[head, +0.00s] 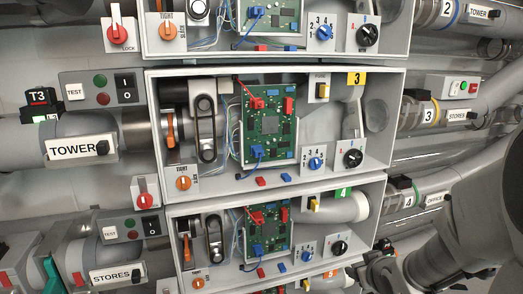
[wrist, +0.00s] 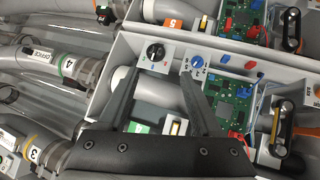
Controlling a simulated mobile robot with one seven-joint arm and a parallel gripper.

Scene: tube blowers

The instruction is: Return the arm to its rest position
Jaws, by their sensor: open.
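My gripper (wrist: 159,73) is open and empty, with its two dark fingers spread in the wrist view. The fingertips point toward a black dial (wrist: 156,52) and a blue dial (wrist: 197,62) on box 4. I cannot tell the gap between fingertips and panel. In the head view my arm (head: 450,235) reaches in from the right edge at the lower right. Its dark end (head: 378,268) is beside the lower right of box 4 (head: 372,192), partly cut off by the frame's bottom edge.
Open grey box 3 (head: 398,100) with a green circuit board (head: 270,125) is above box 4. Pipes labelled TOWER (head: 75,149) and STORES (head: 110,276) run at left. A pipe labelled OFFICE (head: 432,198) runs close to my arm. Floor and free room are not visible.

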